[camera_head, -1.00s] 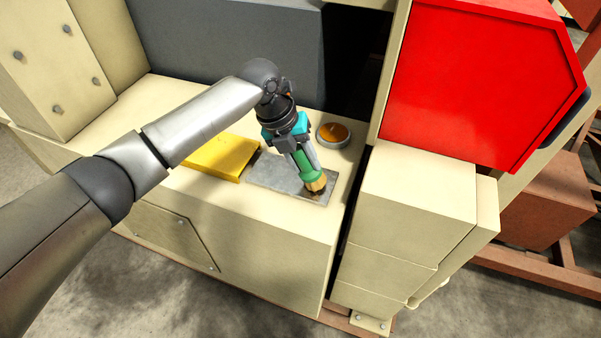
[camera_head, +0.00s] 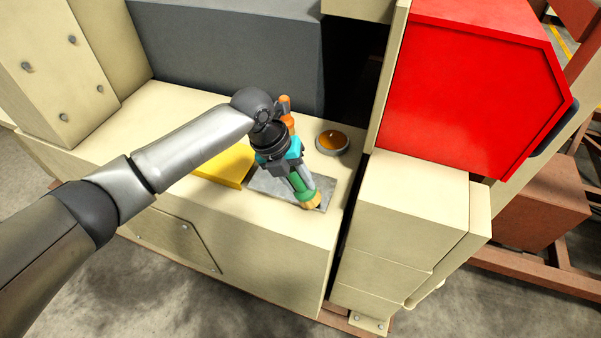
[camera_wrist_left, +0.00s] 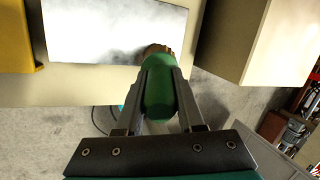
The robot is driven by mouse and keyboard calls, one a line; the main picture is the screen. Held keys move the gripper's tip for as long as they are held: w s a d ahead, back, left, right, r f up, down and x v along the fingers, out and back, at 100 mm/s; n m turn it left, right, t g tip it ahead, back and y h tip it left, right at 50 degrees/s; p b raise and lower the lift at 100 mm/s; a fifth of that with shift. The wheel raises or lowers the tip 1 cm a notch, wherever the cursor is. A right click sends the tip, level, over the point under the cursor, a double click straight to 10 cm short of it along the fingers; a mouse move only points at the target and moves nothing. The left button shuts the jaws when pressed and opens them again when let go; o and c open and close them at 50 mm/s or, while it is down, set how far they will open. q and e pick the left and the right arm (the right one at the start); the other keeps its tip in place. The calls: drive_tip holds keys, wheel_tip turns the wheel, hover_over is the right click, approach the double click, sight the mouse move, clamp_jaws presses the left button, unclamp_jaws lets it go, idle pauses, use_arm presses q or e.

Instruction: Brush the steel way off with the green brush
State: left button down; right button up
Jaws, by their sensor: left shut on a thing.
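The steel way (camera_head: 262,184) is a flat grey plate on the cream machine bed, also in the left wrist view (camera_wrist_left: 100,32), with faint darker smudges. The green brush (camera_head: 301,187) slants down to the plate's right end, its tan bristles at the near edge. In the left wrist view the brush (camera_wrist_left: 158,98) points away from me, bristles over the plate's near right edge; I cannot tell if they touch. My left gripper (camera_head: 298,182) is shut on its green handle, one finger each side. My right gripper is not in view.
A yellow block (camera_head: 226,166) adjoins the plate's left end. A round dish with orange contents (camera_head: 332,141) and an orange bottle-like thing (camera_head: 286,114) stand behind. A cream block (camera_head: 412,200) and red cover (camera_head: 470,90) rise at right. The bed's front is clear.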

use_arm(q)
drive_tip(key=shift+s+f, duration=0.2)
wheel_tip(320, 180, up, 6)
drive_tip(key=p, duration=0.5)
drive_tip(key=shift+w+r, duration=0.15)
drive_tip(key=shift+r, duration=1.45)
drive_tip(key=shift+f, duration=0.15)
drive_tip(key=shift+f+b, duration=2.4)
drive_tip(key=shift+f, duration=1.3)
